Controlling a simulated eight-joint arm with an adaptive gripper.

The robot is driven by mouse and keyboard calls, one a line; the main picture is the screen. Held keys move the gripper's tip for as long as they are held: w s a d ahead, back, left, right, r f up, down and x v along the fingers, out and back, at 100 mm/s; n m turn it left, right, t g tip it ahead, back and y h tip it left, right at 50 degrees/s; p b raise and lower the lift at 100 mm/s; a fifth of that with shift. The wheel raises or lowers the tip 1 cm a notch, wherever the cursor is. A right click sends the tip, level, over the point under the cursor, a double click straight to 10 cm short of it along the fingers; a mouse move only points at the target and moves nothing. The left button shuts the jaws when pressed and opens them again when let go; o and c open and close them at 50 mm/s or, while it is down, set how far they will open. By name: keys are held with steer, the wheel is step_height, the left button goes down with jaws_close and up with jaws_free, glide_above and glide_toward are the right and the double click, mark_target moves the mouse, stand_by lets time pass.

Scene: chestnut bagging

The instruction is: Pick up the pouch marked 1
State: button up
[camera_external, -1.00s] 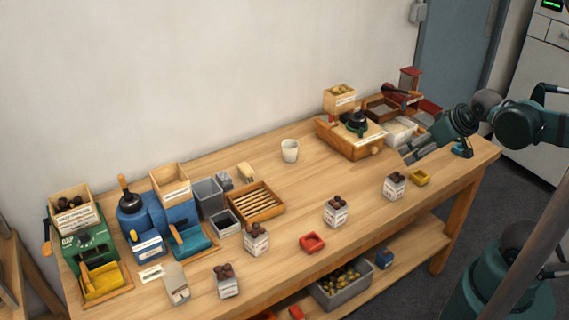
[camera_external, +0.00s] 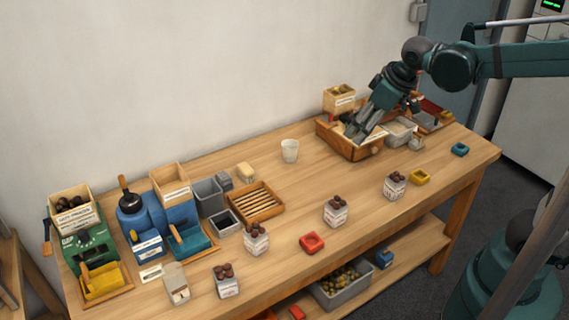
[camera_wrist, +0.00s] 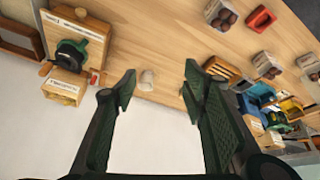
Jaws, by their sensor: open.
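Several white pouches filled with brown chestnuts stand along the front of the table. In the external view they are the right pouch (camera_external: 395,188), the middle pouch (camera_external: 336,214), a pouch further left (camera_external: 256,241) and the front left pouch (camera_external: 227,286). Their labels are too small to read, so I cannot tell which is marked 1. Some pouches also show at the top of the wrist view, including one pouch (camera_wrist: 226,12). My gripper (camera_external: 359,132) is open and empty above the wooden machine at the back right, apart from every pouch. Its two fingers (camera_wrist: 160,85) are spread in the wrist view.
The wooden machine (camera_external: 331,138) lies below my gripper. A white cup (camera_external: 290,151) stands left of it. A red tray (camera_external: 312,243), a yellow tray (camera_external: 420,177) and a teal tray (camera_external: 459,149) lie near the front. Green and blue machines crowd the left end. The table's middle is clear.

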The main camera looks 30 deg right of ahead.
steer(key=w+a+r+n+g+p, duration=0.1)
steer(key=w+a+n+p, duration=0.15)
steer(key=a, duration=0.65)
steer(key=w+a+r+n+g+p, duration=0.15)
steer(key=w+a, duration=0.25)
steer(key=a, duration=0.4)
steer(key=n+g+h+p, duration=0.1)
steer(key=n+g+p, duration=0.2)
steer(key=n+p, duration=0.55)
glide_toward(173, 277)
steer(key=shift+n+t, duration=0.25)
steer(key=shift+n, duration=0.3)
step_height(173, 277, down, 6)
steer(key=shift+w+b, duration=0.15)
steer(key=shift+b, duration=0.5)
steer(key=shift+a+f, duration=0.15)
steer(key=shift+a, duration=0.05)
steer(key=shift+f, duration=0.1)
steer(key=shift+f, duration=1.2)
steer(key=shift+f, duration=0.1)
